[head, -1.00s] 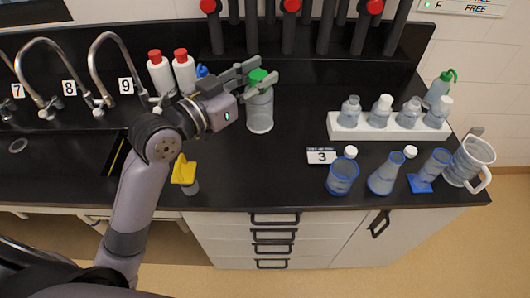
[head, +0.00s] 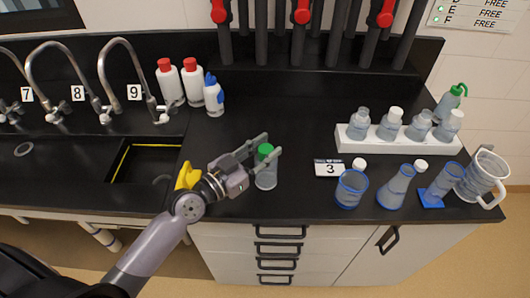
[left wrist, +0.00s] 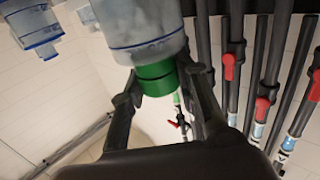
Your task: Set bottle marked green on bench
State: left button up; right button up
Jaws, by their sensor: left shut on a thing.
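A clear bottle with a green cap (head: 266,178) is upright over the front part of the black bench (head: 290,120), left of the number 3 plate. My left gripper (head: 264,149) is shut on it at the green cap. The left wrist view shows the green cap (left wrist: 155,78) between the two fingers, with the clear body (left wrist: 140,25) beyond it. I cannot tell whether the bottle's base touches the bench. My right gripper is not in view.
A white rack (head: 357,148) of bottles stands behind. A yellow object (head: 187,176) is beside my arm. The middle bench is clear.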

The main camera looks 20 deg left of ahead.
pick_arm(q)
jog(key=shift+f, duration=0.25)
jog(key=shift+f, duration=0.15)
jog(key=o, duration=1.1)
jog(key=shift+o, duration=0.2)
jog(key=shift+r, duration=0.25)
jog(key=shift+s+a+f, duration=0.15)
jog(key=shift+s, duration=0.1)
jog(key=b+v, duration=0.5)
jog(key=v, duration=0.6)
jog(key=shift+s, duration=0.2)
